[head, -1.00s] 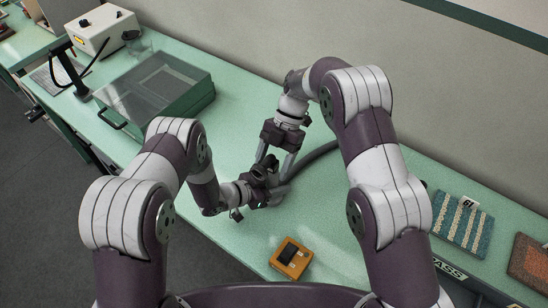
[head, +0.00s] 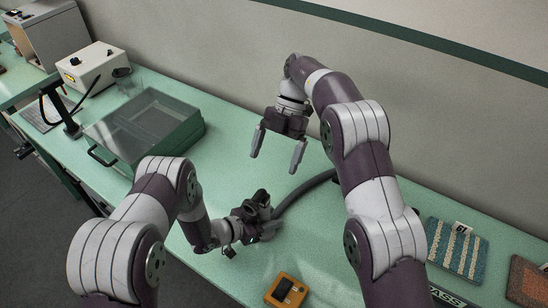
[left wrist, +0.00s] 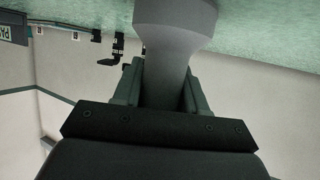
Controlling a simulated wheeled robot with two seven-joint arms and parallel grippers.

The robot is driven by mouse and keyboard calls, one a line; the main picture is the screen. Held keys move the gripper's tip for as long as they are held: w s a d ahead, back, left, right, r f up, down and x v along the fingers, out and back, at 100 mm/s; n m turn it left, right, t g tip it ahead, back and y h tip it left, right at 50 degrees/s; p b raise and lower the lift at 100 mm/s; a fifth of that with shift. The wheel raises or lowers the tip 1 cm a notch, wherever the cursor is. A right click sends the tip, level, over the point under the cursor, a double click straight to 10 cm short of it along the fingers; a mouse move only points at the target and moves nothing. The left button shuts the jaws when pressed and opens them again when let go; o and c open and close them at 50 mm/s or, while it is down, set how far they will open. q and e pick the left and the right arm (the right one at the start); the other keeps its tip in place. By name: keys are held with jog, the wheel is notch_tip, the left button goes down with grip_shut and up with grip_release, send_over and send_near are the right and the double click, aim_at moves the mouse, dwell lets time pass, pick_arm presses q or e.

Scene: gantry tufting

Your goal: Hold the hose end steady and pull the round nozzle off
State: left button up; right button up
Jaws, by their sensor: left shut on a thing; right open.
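The dark hose (head: 305,186) curves across the bench from the right down to my left gripper (head: 272,228). That gripper is shut low over the bench at the hose end. In the left wrist view a smooth grey piece (left wrist: 175,25) sits between the jaws, narrow there and flaring outward at the top. I cannot tell if this piece is the hose cuff or the round nozzle, and I cannot pick out a separate nozzle. My right gripper (head: 275,164) is open and empty, above the bench, beyond the left gripper and apart from the hose.
An orange box (head: 286,291) with a dark top lies at the front. A green case (head: 148,132) with a clear lid stands at the left, a white box (head: 92,68) behind it. A striped carpet sample (head: 457,248) lies at the right. The bench between is clear.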

jog(key=w+a+r+m+t+y, duration=0.1)
jog(key=a+r+t+y, duration=0.1)
jog(key=a+r+y, duration=0.5)
jog(key=a+r+m+t+y, duration=0.15)
jog(key=a+r, duration=0.35)
jog(key=a, duration=0.7)
jog(key=w+a+r+m+t, duration=0.1)
jog(key=w+r+m+t, duration=0.5)
jog(key=w+m+t, duration=0.45)
jog(key=w+d+f+m+t+h, duration=0.1)
jog(key=d+m+t+h, duration=0.2)
jog(key=m, duration=0.4)
jog(key=m+g+h, duration=0.9)
jog(key=m+g, duration=0.2)
jog(key=m, duration=0.5)
send_over(262, 190)
jog(key=w, duration=0.1)
jog(key=f, duration=1.7)
jog(key=shift+a+f, duration=0.2)
jog(key=shift+f, duration=0.05)
jog(key=shift+s+d, duration=0.2)
jog(key=shift+s, duration=0.25)
